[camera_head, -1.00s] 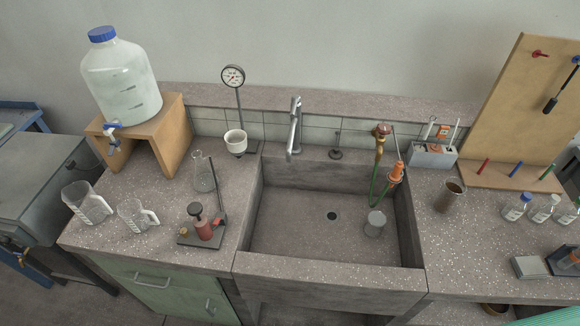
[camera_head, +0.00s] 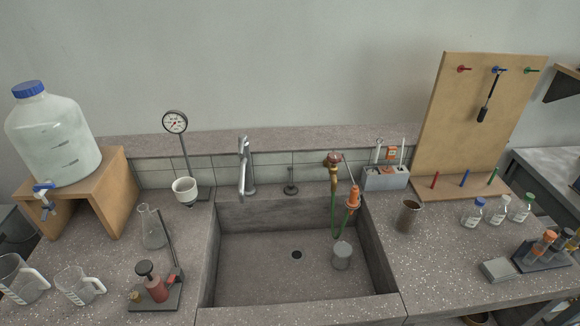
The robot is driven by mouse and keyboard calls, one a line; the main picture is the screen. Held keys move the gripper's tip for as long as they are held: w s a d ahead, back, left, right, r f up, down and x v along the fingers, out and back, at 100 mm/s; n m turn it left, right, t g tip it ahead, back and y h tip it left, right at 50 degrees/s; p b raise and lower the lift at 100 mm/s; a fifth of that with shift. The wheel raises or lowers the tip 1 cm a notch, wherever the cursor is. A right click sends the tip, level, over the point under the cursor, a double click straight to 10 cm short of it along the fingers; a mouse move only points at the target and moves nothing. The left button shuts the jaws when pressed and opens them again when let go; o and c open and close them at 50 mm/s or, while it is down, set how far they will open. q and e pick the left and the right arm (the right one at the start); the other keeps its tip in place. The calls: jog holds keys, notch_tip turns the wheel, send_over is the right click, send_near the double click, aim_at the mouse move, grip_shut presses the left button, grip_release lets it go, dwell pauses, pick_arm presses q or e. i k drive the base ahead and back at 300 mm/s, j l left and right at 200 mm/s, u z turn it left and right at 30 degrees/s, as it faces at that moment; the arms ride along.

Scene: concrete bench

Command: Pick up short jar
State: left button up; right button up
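Neither of my grippers shows in the head view. Which vessel is the short jar is not certain from this view. A short grey cylindrical jar (camera_head: 342,256) stands in the right part of the sink (camera_head: 260,270), below an orange-handled hose fitting (camera_head: 353,198). A brown, open-topped cup (camera_head: 409,216) stands on the bench right of the sink. Three small capped bottles stand further right: one blue-capped (camera_head: 473,212), one white-capped (camera_head: 498,211) and one green-capped (camera_head: 521,208). Nothing is touching or holding any of these.
Glass beakers (camera_head: 78,285), a flask (camera_head: 151,228) and a stand with a red bottle (camera_head: 155,287) are on the left bench. A tap (camera_head: 243,170) rises behind the sink. A tube rack (camera_head: 543,254) and grey box (camera_head: 500,270) are at right. The right bench front is clear.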

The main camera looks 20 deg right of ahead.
aim_at(342, 252)
jog(key=k+l+z, duration=0.1)
jog(key=z, duration=0.85)
jog(key=k, duration=0.05)
